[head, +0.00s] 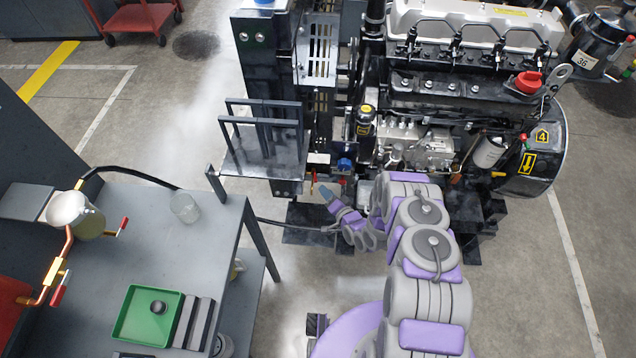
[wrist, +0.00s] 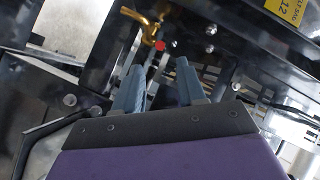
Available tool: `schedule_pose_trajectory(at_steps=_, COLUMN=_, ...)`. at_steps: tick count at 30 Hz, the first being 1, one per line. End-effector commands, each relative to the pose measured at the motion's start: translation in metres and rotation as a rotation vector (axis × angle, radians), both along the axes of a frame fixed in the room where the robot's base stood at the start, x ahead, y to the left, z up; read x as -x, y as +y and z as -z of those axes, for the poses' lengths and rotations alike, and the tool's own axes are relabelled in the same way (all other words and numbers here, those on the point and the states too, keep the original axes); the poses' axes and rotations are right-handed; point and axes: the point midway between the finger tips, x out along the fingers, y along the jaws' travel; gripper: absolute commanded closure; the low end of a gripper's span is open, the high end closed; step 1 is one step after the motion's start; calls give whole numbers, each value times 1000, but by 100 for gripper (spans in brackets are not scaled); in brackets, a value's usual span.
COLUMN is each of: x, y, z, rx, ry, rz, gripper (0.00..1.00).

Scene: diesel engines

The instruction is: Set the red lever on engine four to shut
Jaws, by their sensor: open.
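Engine four (head: 430,60), with a yellow 4 label on its round housing, stands at the back right. A small red lever (head: 313,184) shows low at its front, just left of my gripper (head: 328,196). In the wrist view, a brass valve (wrist: 146,27) carries a red part (wrist: 160,45), seen nearly end-on, so its setting cannot be told. My gripper (wrist: 158,80) has its two blue-grey fingers apart and empty. The red part lies just beyond the fingertips, between them in the picture; contact is not visible.
A grey bench (head: 95,270) at left holds a green tray (head: 148,315), a clear jar (head: 185,207) and copper pipework with red handles. A black hose (head: 130,175) runs off the bench. Engine four's metal bracket (head: 262,150) stands left of my gripper. Floor is clear at right.

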Motion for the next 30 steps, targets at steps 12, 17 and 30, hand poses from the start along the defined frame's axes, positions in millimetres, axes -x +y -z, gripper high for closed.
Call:
schedule_pose_trajectory(at_steps=12, x=-56, y=36, z=16, rx=-1, ry=-2, rz=2, gripper=60)
schedule_pose_trajectory(at_steps=17, x=-63, y=41, z=17, rx=0, ry=1, rz=2, gripper=60)
schedule_pose_trajectory(at_steps=30, x=-65, y=41, z=16, rx=-1, ry=-1, rz=2, gripper=72)
